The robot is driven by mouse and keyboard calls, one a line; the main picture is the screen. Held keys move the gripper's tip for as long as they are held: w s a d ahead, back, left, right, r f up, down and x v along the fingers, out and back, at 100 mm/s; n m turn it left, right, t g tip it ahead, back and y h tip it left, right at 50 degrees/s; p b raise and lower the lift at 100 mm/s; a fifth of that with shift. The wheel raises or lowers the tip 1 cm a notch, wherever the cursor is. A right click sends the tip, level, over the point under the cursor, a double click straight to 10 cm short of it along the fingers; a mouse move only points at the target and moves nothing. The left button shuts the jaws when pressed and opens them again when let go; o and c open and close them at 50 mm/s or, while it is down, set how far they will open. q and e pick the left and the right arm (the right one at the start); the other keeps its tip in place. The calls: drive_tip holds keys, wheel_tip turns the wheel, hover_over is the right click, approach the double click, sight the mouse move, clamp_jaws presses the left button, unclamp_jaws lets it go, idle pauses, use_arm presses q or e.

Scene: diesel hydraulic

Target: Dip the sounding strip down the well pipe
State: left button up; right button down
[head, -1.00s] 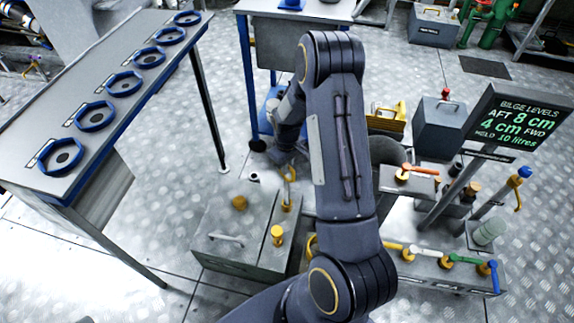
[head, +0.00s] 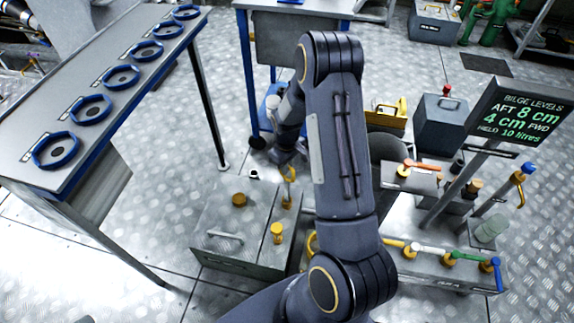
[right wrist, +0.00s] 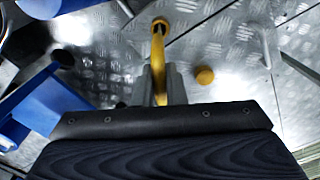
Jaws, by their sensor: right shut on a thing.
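My right gripper (head: 287,160) hangs beyond my forearm, above the far right part of a grey metal tank box (head: 225,222). In the right wrist view its two fingers (right wrist: 160,84) are shut on a yellow hooked piece (right wrist: 159,50), apparently the sounding strip's handle. This yellow piece also shows in the head view (head: 290,174). The box top has a brass cap (head: 239,200), a yellow cap (head: 277,229) and a bar handle (head: 225,236). I cannot tell the well pipe's mouth or whether the strip is in it. My left gripper is not in view.
A bench with several blue rings (head: 54,150) stands at the left, and a blue-framed cart (head: 295,45) at the back. At the right are a bilge level sign (head: 520,115) and a manifold with coloured levers (head: 440,268).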

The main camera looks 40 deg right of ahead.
sight(287, 178)
drive_tip(key=shift+f+b, duration=3.75)
drive_tip(key=shift+f, duration=1.2)
